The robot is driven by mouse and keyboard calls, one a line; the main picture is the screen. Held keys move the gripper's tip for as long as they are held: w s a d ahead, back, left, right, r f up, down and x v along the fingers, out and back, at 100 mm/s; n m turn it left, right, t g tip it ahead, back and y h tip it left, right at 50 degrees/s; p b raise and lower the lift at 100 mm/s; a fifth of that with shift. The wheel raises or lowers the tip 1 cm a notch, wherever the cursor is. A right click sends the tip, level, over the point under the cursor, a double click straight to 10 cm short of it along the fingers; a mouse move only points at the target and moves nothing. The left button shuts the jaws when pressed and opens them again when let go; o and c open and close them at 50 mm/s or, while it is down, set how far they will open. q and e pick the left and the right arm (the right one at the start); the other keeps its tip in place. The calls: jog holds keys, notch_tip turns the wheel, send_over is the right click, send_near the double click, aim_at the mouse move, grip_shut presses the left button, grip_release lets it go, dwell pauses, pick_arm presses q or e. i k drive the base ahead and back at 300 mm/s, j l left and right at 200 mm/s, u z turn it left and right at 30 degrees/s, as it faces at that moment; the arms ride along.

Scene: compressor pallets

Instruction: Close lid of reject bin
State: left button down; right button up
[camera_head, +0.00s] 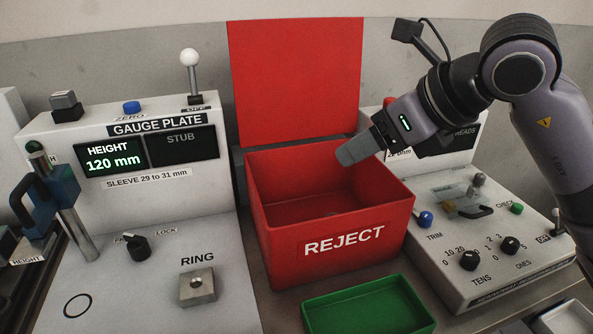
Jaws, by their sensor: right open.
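The red reject bin (345,262) stands in the middle, with REJECT on its front wall. Its red lid (295,80) stands upright at the back edge, so the bin is open. A small grey object seems to lie on the bin floor, too dim to make out. My right gripper (346,155) comes in from the upper right and is open. Its fingertips are over the right back part of the bin opening, in front of the lid and apart from it. The two fingers overlap from this angle. My left gripper is not in view.
A gauge plate panel (70,155) with a white-knobbed lever (190,60) stands left of the bin. A control panel (470,220) with knobs stands on the right, partly under my right arm. A green tray (368,309) lies in front of the bin.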

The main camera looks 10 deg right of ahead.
aim_at(293, 79)
jog(key=k+l, duration=0.8)
jog(key=l, duration=0.15)
